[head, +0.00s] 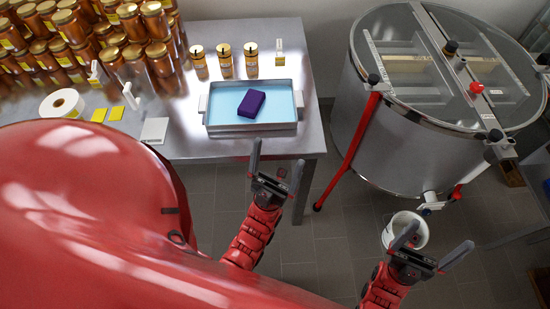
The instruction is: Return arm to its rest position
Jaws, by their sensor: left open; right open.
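My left gripper (275,175) is open and empty. In the picture it shows just below the table's front right corner. My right gripper (431,252) is open and empty, lower right, in front of the steel tank. Both arms come in from the bottom of the view. A purple block (251,103) lies in a metal tray (221,127) with a light blue bottom on the table. Neither gripper touches the block or the tray.
The steel table (190,148) holds stacked amber jars (157,58), several small jars, a white roll (61,104) and yellow cards. A large steel tank (390,140) with red legs stands right. A white bucket (412,226) is beside my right gripper in the picture. Tiled floor is open between.

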